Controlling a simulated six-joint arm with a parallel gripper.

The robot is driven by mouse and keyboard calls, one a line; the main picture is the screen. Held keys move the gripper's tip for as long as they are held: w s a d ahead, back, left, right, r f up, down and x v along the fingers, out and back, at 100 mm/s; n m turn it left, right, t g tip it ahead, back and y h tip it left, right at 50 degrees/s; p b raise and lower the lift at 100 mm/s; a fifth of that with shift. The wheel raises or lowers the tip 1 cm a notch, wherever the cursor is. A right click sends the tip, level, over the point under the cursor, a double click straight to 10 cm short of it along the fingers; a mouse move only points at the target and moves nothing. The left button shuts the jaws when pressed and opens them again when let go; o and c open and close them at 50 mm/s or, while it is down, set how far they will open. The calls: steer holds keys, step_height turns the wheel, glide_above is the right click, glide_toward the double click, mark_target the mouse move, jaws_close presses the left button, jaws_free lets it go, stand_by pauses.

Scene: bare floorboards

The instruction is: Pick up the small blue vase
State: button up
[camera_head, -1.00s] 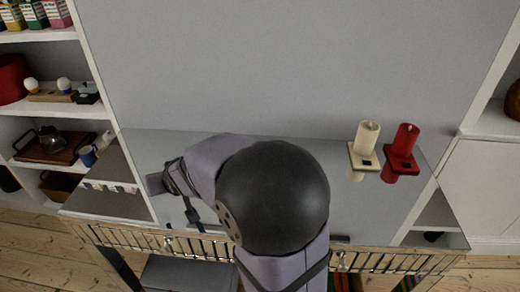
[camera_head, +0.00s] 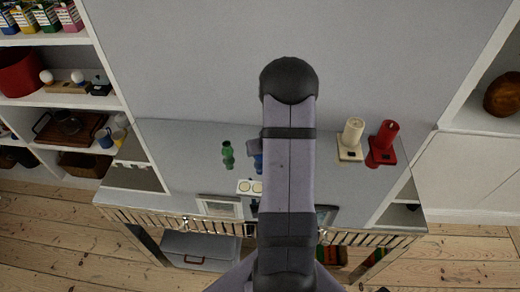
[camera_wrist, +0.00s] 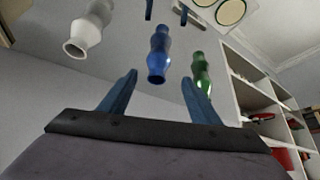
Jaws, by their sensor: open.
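The small blue vase (camera_wrist: 158,55) is in the middle of the wrist view, with a white vase (camera_wrist: 90,28) to its left and a green vase (camera_wrist: 201,75) to its right. My gripper (camera_wrist: 160,77) is open, with its two blue fingers apart. The blue vase shows in line with the gap between the fingertips; I cannot tell how far beyond them it stands. In the head view, the green vase (camera_head: 228,155) stands on the grey console top, left of my arm. My arm hides the white vase and most or all of the blue one there.
A cream candle on a holder (camera_head: 350,140) and a red candle on a holder (camera_head: 384,143) stand at the right of the console top (camera_head: 190,150). A pale panel with two round discs (camera_head: 250,187) lies nearer the front. Open shelves flank the console.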

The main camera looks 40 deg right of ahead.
steer(key=shift+w+d+f, duration=0.15)
steer(key=shift+f, duration=0.45)
steer(key=shift+p+x, duration=0.3)
steer(key=shift+x, duration=2.8)
steer(key=shift+d, duration=0.15)
steer(key=c, duration=1.1)
